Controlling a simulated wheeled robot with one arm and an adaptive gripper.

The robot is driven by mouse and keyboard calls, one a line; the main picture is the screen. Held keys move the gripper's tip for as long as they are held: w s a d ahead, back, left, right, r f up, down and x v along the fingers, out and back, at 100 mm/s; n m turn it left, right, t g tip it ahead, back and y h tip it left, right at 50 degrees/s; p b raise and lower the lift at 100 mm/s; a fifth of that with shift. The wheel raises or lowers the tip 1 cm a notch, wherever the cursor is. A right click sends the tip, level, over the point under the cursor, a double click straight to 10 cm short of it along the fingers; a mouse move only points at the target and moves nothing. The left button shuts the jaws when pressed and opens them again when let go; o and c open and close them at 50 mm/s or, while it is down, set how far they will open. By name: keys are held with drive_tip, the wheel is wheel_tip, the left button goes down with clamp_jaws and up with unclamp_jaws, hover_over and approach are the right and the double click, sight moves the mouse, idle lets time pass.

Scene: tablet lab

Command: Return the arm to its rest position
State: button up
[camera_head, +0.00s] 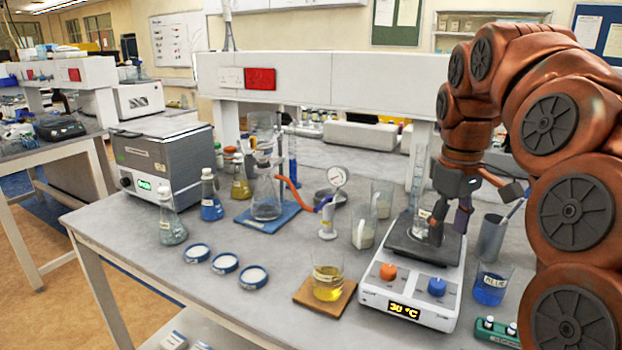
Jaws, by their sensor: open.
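My copper-coloured arm comes in from the right and bends down over the bench. My gripper (448,225) is open, low over the dark top plate of a white hotplate (409,286). A small clear glass beaker (420,230) with a pale label stands on that plate, just left of my fingers. The fingers partly overlap its right side in this view, and I cannot tell whether they touch it. The hotplate has an orange knob, a blue knob and a display reading 30 °C.
Right of the hotplate are a blue-liquid beaker (490,284), a grey cup (491,239) and a green rack (497,332).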

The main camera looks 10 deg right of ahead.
drive_tip(key=s+a+f+p, duration=0.4)
drive_tip(key=s+a, duration=0.4)
drive_tip(key=a, duration=0.4)
drive_tip(key=s+a+f+m+g+p, duration=0.1)
drive_tip(key=s+a+f+p, duration=0.1)
drive_tip(key=s+f, duration=0.2)
drive_tip(key=s+a+f+m+g+p, duration=0.1)
drive_tip(key=s+a+f+m+p, duration=0.1)
drive_tip(key=s, duration=0.9)
drive_tip(key=shift+a+f, duration=0.65)
drive_tip(key=shift+f, duration=0.45)
